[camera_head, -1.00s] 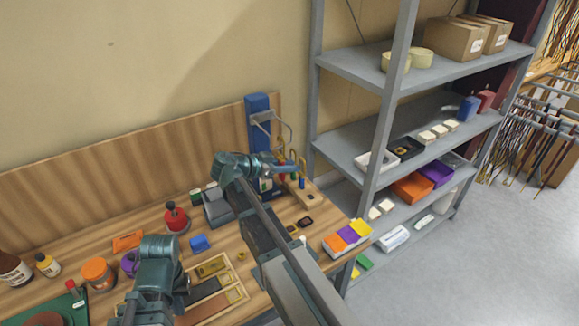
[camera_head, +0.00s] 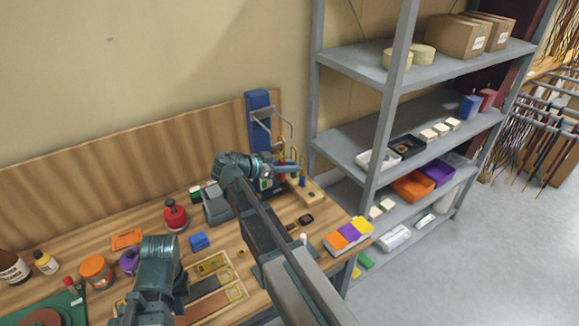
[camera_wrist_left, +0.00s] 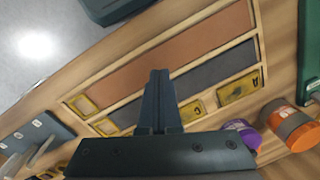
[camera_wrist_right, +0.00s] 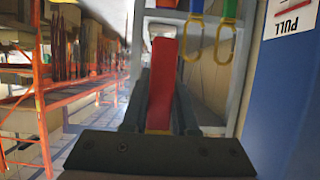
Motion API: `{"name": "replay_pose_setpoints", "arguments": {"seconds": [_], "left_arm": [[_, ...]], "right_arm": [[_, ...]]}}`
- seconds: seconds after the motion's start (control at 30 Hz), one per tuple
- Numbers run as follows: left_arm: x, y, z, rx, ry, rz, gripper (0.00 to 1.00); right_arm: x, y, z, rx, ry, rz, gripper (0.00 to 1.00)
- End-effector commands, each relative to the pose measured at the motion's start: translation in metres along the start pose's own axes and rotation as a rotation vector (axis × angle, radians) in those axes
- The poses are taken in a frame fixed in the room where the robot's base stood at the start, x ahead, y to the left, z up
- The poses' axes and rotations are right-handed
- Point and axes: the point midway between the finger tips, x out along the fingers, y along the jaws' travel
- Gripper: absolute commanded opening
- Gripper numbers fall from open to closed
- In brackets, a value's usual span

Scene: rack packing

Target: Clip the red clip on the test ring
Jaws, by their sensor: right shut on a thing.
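My right gripper (camera_wrist_right: 160,85) is shut on the red clip (camera_wrist_right: 162,70), which stands up between its fingers in the right wrist view. In the head view the right gripper (camera_head: 290,169) is at the back right of the bench, in front of the blue test post (camera_head: 258,125). A grey metal loop (camera_head: 286,127) sticks out from the post above the gripper. I cannot tell which part is the test ring, or whether the clip touches it. My left gripper (camera_wrist_left: 160,77) is shut and empty above the bench; its tips are hidden in the head view.
Yellow rings (camera_wrist_right: 223,42) on green and blue pieces hang just right of the red clip. A wooden block (camera_head: 312,193) with small pegs stands below the right gripper. Grey shelving (camera_head: 345,130) stands to the right.

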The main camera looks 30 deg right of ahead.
Motion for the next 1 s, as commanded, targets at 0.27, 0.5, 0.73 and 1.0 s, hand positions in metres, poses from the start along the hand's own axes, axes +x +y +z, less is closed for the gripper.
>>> {"name": "replay_pose_setpoints", "arguments": {"seconds": [0.27, 0.5, 0.73, 1.0], "left_arm": [[0.0020, 0.0002, -0.0001, 0.000, 0.000, 0.000, 0.00], [0.0020, 0.0002, -0.0001, 0.000, 0.000, 0.000, 0.00], [0.0035, 0.0003, -0.0002, 0.000, 0.000, 0.000, 0.00], [0.0073, 0.0007, -0.0004, 0.000, 0.000, 0.000, 0.00]], "right_arm": [[0.0008, -0.0002, 0.0018, 0.000, 0.000, 0.000, 0.00], [0.0008, -0.0001, 0.0018, 0.000, 0.000, 0.000, 0.00], [0.0014, 0.0008, 0.0033, 0.000, 0.000, 0.000, 0.00], [0.0029, 0.0032, 0.0067, 0.000, 0.000, 0.000, 0.00]]}}
